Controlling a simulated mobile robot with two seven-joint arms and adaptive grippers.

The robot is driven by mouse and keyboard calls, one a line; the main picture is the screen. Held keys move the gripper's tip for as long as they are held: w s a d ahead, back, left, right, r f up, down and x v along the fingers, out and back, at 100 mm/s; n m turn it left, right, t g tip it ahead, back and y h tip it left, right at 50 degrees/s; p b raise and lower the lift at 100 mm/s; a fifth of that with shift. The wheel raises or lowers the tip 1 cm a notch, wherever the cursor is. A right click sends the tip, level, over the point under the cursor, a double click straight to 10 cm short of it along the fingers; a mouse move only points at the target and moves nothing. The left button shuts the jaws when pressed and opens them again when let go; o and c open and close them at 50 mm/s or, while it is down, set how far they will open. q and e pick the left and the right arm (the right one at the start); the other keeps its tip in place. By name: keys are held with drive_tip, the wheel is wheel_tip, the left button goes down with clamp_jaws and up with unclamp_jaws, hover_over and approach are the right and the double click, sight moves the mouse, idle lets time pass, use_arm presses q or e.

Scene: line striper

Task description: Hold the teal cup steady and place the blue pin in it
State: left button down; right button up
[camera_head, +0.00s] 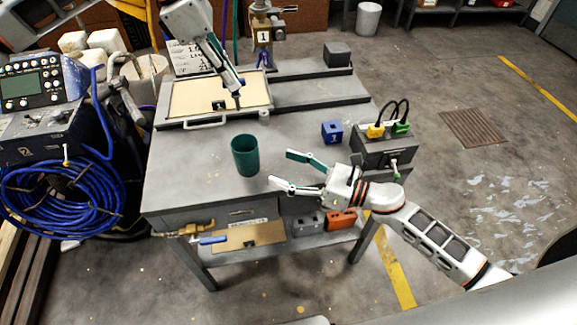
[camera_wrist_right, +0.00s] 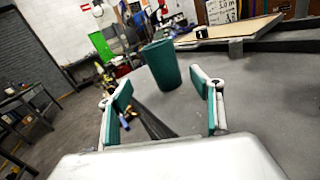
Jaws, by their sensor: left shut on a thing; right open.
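The teal cup (camera_head: 245,155) stands upright on the grey workbench, left of my right gripper (camera_head: 281,168). My right gripper is open and empty, its fingers pointing at the cup without touching it. In the right wrist view the cup (camera_wrist_right: 162,66) stands beyond and between the two open fingers (camera_wrist_right: 160,90). My left gripper (camera_head: 237,90) points down above the tan board at the back of the bench. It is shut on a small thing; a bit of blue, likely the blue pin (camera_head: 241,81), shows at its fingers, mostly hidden.
A blue block (camera_head: 332,132) and a grey box (camera_head: 385,150) with yellow and green plugs stand to the right of the cup. The tan board (camera_head: 190,97) lies at the back left. The bench top around the cup is clear.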

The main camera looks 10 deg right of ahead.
sight(246, 154)
drive_tip(key=shift+w+d+n, duration=0.1)
drive_tip(key=shift+w+n, duration=0.25)
drive_tip(key=shift+n, duration=0.25)
drive_tip(key=shift+w+a, duration=0.2)
drive_tip(key=shift+a, duration=0.1)
drive_tip(key=x, duration=1.1)
drive_tip(key=shift+f, duration=0.15)
drive_tip(key=shift+s, duration=0.1)
drive_tip(key=c, duration=1.2)
